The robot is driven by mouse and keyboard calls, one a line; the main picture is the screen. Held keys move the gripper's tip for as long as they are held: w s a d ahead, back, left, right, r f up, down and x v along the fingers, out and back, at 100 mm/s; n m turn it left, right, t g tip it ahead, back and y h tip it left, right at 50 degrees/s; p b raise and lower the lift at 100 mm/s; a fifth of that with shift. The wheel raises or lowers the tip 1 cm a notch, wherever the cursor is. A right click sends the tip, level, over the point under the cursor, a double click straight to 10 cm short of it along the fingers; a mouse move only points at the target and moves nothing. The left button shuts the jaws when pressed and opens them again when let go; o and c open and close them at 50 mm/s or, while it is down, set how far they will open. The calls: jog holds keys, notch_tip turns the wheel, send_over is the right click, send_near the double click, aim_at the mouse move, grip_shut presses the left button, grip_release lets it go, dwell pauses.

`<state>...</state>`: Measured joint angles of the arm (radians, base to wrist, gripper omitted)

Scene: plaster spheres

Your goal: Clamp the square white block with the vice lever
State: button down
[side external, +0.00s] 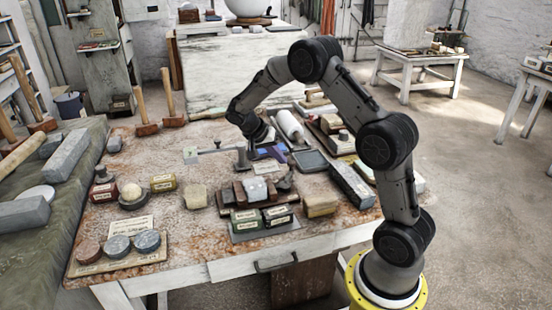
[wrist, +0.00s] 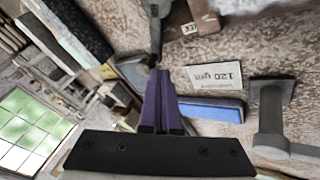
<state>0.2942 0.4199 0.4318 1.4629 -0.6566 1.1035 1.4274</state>
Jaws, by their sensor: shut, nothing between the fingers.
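A white block (side external: 257,189) sits between the brown wooden jaws of a small vice (side external: 229,194) near the middle of the bench. Its exact shape is too small to tell. A dark grey lever (side external: 285,180) stands at the vice's right end. In the wrist view a dark upright lever (wrist: 155,30) is just ahead of my fingertips, beside a brown wooden piece (wrist: 183,28). My gripper (side external: 268,153) has purple fingers, shut and empty, low over the bench behind the vice. The fingers (wrist: 160,75) also show in the wrist view, apparently close to the lever's lower end; contact is unclear.
A grey stand with a sideways arm (side external: 241,158) is close left of my gripper. A paper label (wrist: 215,75) and a blue bar (wrist: 212,108) lie near the fingers. Labelled boxes (side external: 277,215) stand in front of the vice.

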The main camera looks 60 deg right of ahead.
aim_at(293, 163)
jog(key=m, duration=0.1)
jog(key=s+d+m+g+y, duration=0.1)
jog(key=m, duration=0.1)
jog(key=shift+s, duration=0.25)
jog(key=s+m+y, duration=0.1)
jog(key=s+m+g+y, duration=0.1)
jog(key=m, duration=0.1)
jog(key=shift+d+m+g, duration=0.3)
jog(key=s+m+y, duration=0.1)
jog(key=s+m, duration=0.1)
jog(key=m, duration=0.1)
jog(key=shift+y, duration=0.3)
jog(key=shift+s+a+m+g+y, duration=0.2)
jog(key=shift+s+m+g+y, duration=0.3)
jog(key=shift+m, duration=0.5)
jog(key=shift+s, duration=0.15)
